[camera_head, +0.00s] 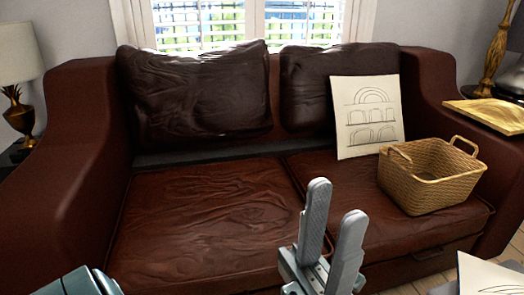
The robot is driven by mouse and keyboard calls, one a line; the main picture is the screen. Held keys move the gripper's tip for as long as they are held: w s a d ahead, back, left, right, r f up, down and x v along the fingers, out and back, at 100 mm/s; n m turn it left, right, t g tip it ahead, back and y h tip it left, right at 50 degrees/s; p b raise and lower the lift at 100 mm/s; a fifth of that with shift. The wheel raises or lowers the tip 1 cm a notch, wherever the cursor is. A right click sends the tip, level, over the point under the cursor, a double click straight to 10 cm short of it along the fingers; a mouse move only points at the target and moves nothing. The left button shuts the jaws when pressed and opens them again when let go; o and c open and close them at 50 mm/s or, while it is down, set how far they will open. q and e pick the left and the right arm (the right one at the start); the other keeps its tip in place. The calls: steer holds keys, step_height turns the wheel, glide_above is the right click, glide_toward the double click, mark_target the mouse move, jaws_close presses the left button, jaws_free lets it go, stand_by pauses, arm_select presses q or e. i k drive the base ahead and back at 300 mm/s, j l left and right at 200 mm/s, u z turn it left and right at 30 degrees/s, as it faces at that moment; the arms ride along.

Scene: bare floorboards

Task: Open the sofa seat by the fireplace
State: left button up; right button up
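A dark red-brown leather sofa (75,150) fills the view, with a left seat (205,215) and a right seat (345,190). Both seats look lowered, and a dark grey strip shows behind the left one. A small dark handle (428,253) shows on the front below the right seat. My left gripper (337,201) points up in front of the sofa, near where the two seats meet. Its grey fingers are apart with nothing between them. It hides part of the sofa's front edge. My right gripper is not in view. No fireplace shows.
A wicker basket (430,178) and an arch drawing (367,115) leaning on the back cushion occupy the right seat. Another drawing sheet (488,277) is at the lower right. Lamps stand at both sides, the left one (20,110) fully clear of the sofa. The left seat is bare.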

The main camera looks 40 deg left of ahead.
mark_target(221, 228)
steer(key=u, duration=1.75)
